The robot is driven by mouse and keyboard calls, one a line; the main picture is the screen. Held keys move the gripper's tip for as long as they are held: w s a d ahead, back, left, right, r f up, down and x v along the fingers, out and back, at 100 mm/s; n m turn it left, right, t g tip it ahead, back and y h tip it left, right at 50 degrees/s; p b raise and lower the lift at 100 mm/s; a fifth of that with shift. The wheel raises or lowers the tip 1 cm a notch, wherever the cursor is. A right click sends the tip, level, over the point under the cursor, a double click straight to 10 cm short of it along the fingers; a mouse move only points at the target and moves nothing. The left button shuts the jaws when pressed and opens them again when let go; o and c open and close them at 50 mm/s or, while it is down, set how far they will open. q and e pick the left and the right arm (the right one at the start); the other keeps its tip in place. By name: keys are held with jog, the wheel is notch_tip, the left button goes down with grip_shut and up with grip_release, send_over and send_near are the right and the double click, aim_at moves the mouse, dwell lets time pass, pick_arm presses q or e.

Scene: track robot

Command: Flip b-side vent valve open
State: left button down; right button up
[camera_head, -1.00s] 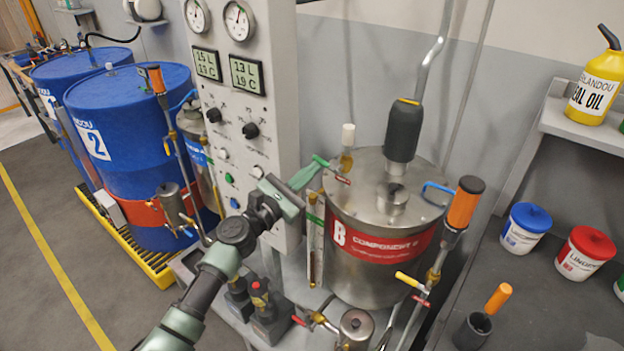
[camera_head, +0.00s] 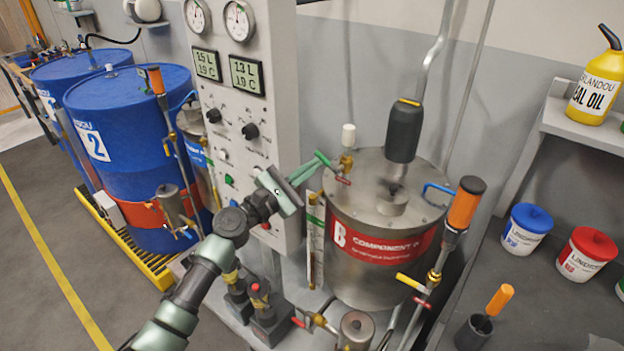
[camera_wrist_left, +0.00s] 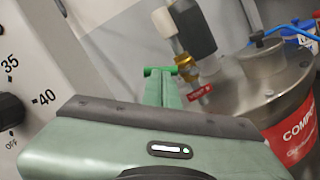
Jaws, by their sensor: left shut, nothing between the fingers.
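The b-side tank (camera_head: 372,278), a steel vessel with a red COMPONENT B band, stands right of the control panel. A small brass vent valve (camera_head: 346,162) with a white cap and a short red handle (camera_head: 343,181) sits at the left edge of its lid. My left gripper (camera_head: 318,160) is shut and empty, its green fingers reaching to just left of the valve. In the left wrist view, the fingers (camera_wrist_left: 160,72) end beside the brass valve (camera_wrist_left: 186,65) and its red handle (camera_wrist_left: 200,93). Whether they touch the handle I cannot tell. My right gripper is not in view.
The control panel (camera_head: 215,120) with gauges and knobs stands close left of the gripper. A dark cylinder on a pipe (camera_head: 404,130) rises above the lid. Blue drums (camera_head: 128,110) are at left.

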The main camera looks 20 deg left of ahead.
pick_arm(q)
jog(key=shift+s+d+r+m+g+h, duration=0.15)
jog(key=shift+r+m, duration=0.15)
jog(key=shift+m, duration=0.5)
jog(key=shift+w+d+r+m+g+h, duration=0.1)
jog(key=shift+r+m+g, duration=0.15)
jog(key=shift+m, duration=0.55)
jog(key=shift+s+d+r+m+g+h, duration=0.1)
jog(key=shift+r+m, duration=0.2)
jog(key=shift+m, duration=0.5)
jog(key=shift+s+d+r+m+g, duration=0.1)
jog(key=shift+d+r+m+g, duration=0.1)
jog(key=shift+m, duration=0.5)
jog(key=shift+d+r+m+g, duration=0.1)
jog(key=shift+d+r+m, duration=0.1)
jog(key=shift+m, duration=0.5)
jog(key=shift+s+d+r+m+p, duration=0.1)
jog(key=shift+d+r+m+p, duration=0.2)
jog(key=shift+m, duration=0.4)
jog(key=shift+s+d+r+m+p, duration=0.1)
jog(key=shift+m+p, duration=0.25)
jog(key=shift+m, duration=0.35)
dwell(1.1)
jog(key=shift+f, duration=0.15)
